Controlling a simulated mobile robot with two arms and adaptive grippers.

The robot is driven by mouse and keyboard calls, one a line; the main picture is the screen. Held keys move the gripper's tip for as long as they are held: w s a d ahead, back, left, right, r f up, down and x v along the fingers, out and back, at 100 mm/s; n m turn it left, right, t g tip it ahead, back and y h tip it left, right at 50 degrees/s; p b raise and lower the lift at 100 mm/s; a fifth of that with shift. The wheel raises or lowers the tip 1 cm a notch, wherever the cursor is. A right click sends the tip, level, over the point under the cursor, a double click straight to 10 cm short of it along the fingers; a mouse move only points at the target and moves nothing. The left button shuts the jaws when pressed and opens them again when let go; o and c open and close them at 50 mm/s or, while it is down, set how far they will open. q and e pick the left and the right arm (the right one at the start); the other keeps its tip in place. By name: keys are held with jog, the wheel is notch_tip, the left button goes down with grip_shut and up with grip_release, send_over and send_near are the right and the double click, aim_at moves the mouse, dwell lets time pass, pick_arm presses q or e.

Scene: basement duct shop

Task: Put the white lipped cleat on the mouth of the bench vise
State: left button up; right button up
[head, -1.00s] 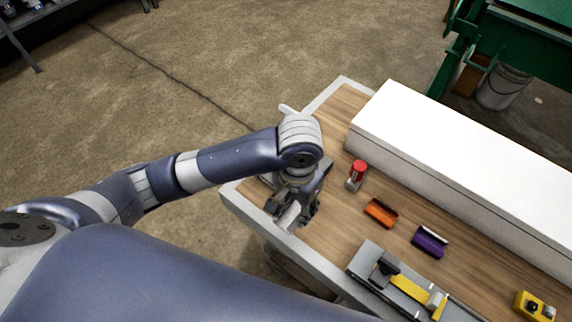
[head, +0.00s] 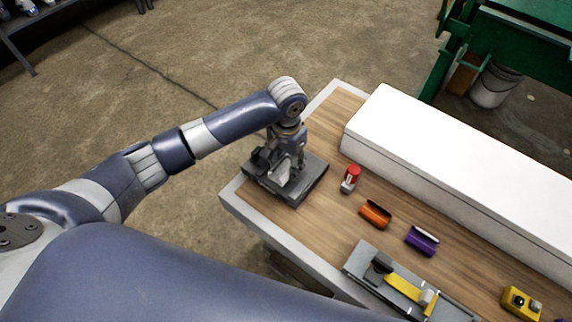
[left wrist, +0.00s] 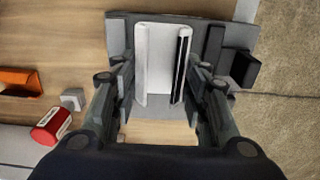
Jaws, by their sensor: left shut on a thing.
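My left gripper (head: 280,168) points down over the bench vise (head: 314,178) at the near left corner of the bench. It is shut on the white lipped cleat (head: 283,177), partly hidden by its fingers. In the left wrist view the cleat (left wrist: 154,65) lies lengthwise between the fingertips (left wrist: 160,78), with a raised lip on each long side. The vise's grey body (left wrist: 117,38) shows behind it, with a dark jaw part (left wrist: 214,50) to the right. I cannot tell whether the cleat touches the vise mouth. My right gripper is not in view.
A red can (head: 351,175), an orange cleat (head: 375,213) and a purple cleat (head: 421,240) lie right of the vise. A grey fixture with a yellow handle (head: 405,289) sits at the front. A long white duct (head: 460,160) fills the back. A yellow box (head: 521,303) is far right.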

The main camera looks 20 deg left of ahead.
aim_at(286, 166)
pick_arm(q)
jog(key=shift+w+a, duration=0.15)
jog(key=shift+w, duration=0.15)
jog(key=shift+w+a+f+p, duration=0.1)
jog(key=shift+f+p, duration=0.2)
notch_tip(286, 166, down, 2)
jog(key=shift+f+p, duration=0.2)
jog(key=shift+p, duration=0.2)
jog(key=shift+f, duration=0.3)
jog(key=shift+f, duration=0.15)
jog(key=o, duration=0.8)
jog(key=shift+c, duration=0.2)
